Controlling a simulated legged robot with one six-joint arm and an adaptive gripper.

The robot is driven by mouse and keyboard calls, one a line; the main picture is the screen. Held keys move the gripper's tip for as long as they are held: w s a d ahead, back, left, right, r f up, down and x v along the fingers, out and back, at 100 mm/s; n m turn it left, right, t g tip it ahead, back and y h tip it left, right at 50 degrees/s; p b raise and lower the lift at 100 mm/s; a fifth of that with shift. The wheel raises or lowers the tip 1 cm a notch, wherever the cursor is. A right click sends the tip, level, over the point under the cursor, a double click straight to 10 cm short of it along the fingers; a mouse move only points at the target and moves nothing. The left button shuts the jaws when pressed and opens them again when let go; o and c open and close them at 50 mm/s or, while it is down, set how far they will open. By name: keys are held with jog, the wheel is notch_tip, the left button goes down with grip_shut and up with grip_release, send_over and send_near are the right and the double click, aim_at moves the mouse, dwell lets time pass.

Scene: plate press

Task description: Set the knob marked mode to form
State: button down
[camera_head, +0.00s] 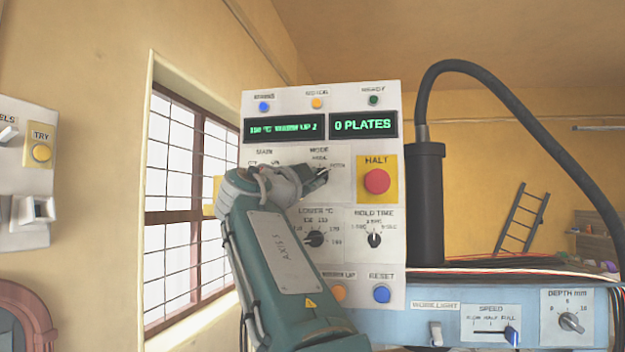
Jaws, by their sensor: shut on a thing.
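The white control panel (330,265) stands in front of me in the head view. The label MODE (319,150) is at its upper middle, with small position words under it that are too blurred to read surely. The mode knob (322,172) sits below these words and is mostly hidden by my gripper (316,179). My gripper reaches up from the lower left and is shut on the knob. I cannot tell clearly which position the knob points to.
The red HALT button (377,181) is close right of my gripper. The lower temperature knob (315,239) and the mold time knob (374,240) are below. The displays (363,125) read a warm-up line and 0 PLATES. My arm covers the panel's lower left.

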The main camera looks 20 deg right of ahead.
jog(key=c, duration=0.7)
grip_release()
jog(key=shift+w+f, duration=0.25)
jog(key=shift+o, duration=0.2)
jog(key=shift+r, duration=0.1)
jog(key=shift+s, duration=0.1)
jog(key=shift+a, duration=0.1)
jog(key=v, duration=1.2)
